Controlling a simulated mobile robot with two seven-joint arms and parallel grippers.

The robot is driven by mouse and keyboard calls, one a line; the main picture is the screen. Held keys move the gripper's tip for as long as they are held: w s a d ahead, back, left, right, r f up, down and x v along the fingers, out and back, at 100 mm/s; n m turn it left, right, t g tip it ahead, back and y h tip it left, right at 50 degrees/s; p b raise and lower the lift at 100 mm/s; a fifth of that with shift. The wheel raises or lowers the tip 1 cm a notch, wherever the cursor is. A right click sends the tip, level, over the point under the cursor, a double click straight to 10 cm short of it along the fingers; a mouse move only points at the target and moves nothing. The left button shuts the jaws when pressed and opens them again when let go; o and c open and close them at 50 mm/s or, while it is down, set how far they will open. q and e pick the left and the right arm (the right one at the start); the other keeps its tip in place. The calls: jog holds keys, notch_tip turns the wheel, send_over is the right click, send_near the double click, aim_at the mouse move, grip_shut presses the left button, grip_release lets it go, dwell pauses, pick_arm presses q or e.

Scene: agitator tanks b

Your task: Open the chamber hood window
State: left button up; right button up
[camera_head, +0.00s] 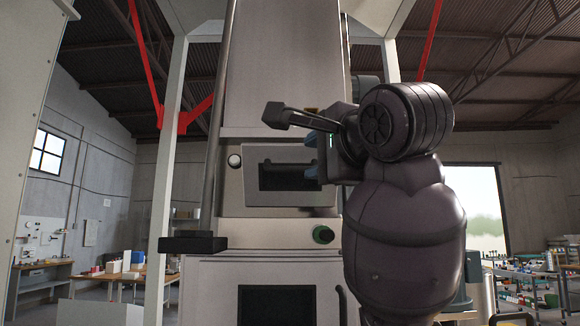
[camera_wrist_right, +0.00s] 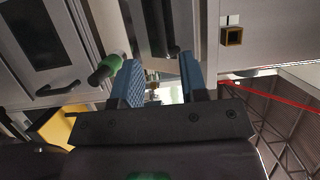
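The chamber hood window (camera_head: 262,152) is a light panel with a dark pane on the front of the tall grey machine. I cannot tell whether it is fully closed or slightly ajar. My right gripper (camera_head: 318,158) is at the panel's right edge and hides part of it. In the right wrist view my right gripper (camera_wrist_right: 160,84) has its two blue fingers well apart, with no thing clearly held between them. Whether a finger touches the panel cannot be told. My left gripper is not in view.
A lower door (camera_head: 212,292) has a dark pane. A dark pole (camera_head: 220,110) with a black block (camera_head: 193,244) is at the left. Cluttered tables (camera_head: 125,275) stand behind.

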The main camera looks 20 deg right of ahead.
aim_at(293, 169)
jog(key=w, duration=0.3)
jog(key=w+p, duration=0.1)
jog(key=w, duration=0.2)
jog(key=w+a+p, duration=0.1)
jog(key=w, duration=0.2)
jog(key=shift+w+r, duration=0.1)
jog(key=shift+w, duration=0.15)
grip_shut()
